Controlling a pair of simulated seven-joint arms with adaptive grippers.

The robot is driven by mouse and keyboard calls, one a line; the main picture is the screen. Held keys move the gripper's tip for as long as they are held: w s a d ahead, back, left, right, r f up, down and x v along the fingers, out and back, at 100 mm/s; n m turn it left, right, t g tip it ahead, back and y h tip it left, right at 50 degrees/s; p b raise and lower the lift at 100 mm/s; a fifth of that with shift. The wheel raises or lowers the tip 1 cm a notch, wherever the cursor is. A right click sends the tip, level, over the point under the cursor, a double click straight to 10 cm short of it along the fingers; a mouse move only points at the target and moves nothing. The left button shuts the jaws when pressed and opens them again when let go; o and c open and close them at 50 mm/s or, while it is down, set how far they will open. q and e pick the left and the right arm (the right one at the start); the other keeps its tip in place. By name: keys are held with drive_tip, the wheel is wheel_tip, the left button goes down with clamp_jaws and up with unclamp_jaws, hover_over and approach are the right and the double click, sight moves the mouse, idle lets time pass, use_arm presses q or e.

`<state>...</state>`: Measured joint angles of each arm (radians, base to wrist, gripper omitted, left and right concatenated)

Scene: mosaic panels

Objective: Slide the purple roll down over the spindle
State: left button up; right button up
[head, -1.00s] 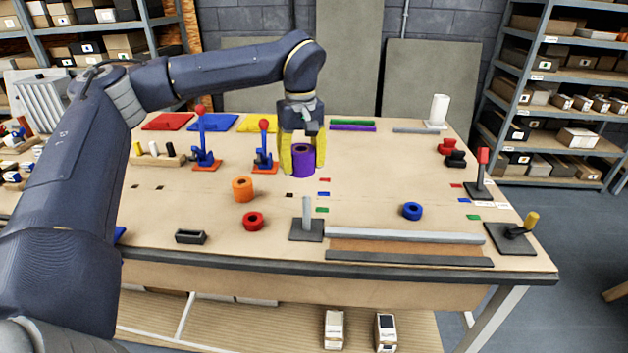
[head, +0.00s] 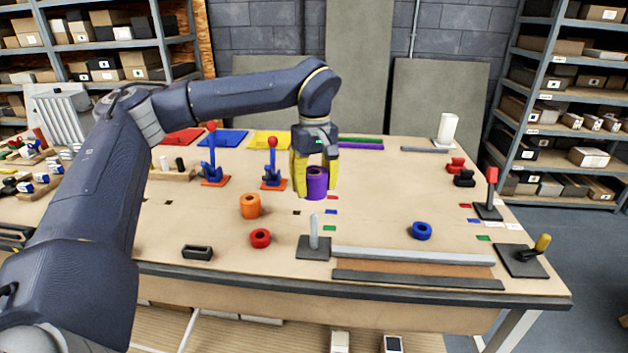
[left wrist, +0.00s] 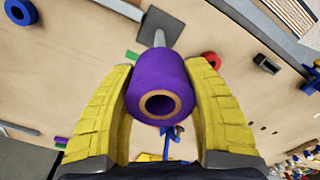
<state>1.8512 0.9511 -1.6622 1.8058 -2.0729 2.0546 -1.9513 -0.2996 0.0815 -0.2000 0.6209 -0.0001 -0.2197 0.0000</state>
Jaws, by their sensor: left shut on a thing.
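The purple roll (head: 317,187) is held upright between the yellow fingers of my left gripper (head: 315,190), above the table. In the left wrist view the purple roll (left wrist: 158,85) sits between both fingers, with its tan core hole facing the camera. The spindle (head: 313,230) is a short light grey post standing on a dark square base (head: 314,248) near the table's front edge. The roll is apart from the spindle, behind it in the head view. In the left wrist view the spindle (left wrist: 159,38) shows just beyond the roll. My right gripper is not in view.
An orange roll (head: 251,206) and a red roll (head: 260,239) stand left of the spindle. A blue roll (head: 421,231) lies to the right, behind a long grey bar (head: 410,256). Blue upright clamps (head: 273,165) stand behind left.

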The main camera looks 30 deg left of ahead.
use_arm(q)
hover_over(314, 247)
drive_tip(key=shift+w+a+f, duration=0.1)
drive_tip(key=shift+w+f, duration=0.05)
drive_tip(key=shift+f, duration=0.6)
drive_tip(key=shift+w+a+f, duration=0.1)
drive_tip(key=shift+w+f, duration=0.05)
drive_tip(key=shift+f, duration=0.6)
drive_tip(key=shift+w+a+f, duration=0.1)
drive_tip(key=shift+w+f, duration=0.05)
drive_tip(key=shift+f, duration=0.6)
drive_tip(key=shift+f, duration=5.8)
drive_tip(key=shift+c, duration=0.3)
